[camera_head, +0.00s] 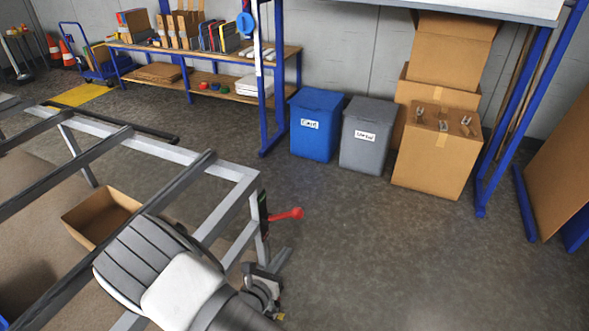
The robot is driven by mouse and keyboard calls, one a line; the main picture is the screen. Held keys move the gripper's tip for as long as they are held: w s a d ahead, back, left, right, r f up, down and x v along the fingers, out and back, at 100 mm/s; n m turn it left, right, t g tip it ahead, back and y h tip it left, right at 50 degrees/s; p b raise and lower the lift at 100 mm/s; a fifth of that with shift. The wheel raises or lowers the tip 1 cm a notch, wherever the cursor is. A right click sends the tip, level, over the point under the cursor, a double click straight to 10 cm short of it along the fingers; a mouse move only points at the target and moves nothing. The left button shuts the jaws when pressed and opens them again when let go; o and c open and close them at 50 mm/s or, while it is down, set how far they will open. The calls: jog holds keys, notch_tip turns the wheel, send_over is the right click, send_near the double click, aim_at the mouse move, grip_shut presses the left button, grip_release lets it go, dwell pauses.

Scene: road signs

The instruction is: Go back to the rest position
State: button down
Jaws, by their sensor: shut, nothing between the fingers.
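My arm is folded low in the head view, with a grey ribbed link and a white cap in front of the metal frame. My gripper (265,293) seems to be the small dark end part beside the grey cylinder at the bottom edge. It is shut and empty, partly hidden by my arm. It is apart from the bins and boxes, over the floor near the frame's corner.
A metal frame (155,148) with dark bars fills the left, with a red handle (286,214) at its corner. An open carton (88,222) lies below it. Blue bin (316,142), grey bin (366,152) and cardboard boxes (432,172) line the wall. The right-centre floor is clear.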

jog(key=s+d+r+m+g+h+p, duration=0.1)
jog(key=s+d+r+m+g+h, duration=0.1)
jog(key=d+r+m+g, duration=0.6)
jog(key=s+d+r+m+g+h+p, duration=0.2)
jog(key=s+d+r+m+g, duration=0.1)
jog(key=d+r+m, duration=0.8)
jog(key=s+r+m+t+y+p, duration=0.1)
jog(key=s+r+m+y, duration=0.4)
jog(key=r, duration=0.5)
jog(key=s+d+r+m+y+p, duration=0.1)
jog(key=s+r+m+y+p, duration=0.1)
jog(key=s+r+m+y, duration=0.3)
jog(key=s+r+m, duration=0.4)
jog(key=s+r, duration=0.1)
jog(key=shift+t, duration=0.4)
jog(key=shift+a+r, duration=0.1)
jog(key=shift+a, duration=0.05)
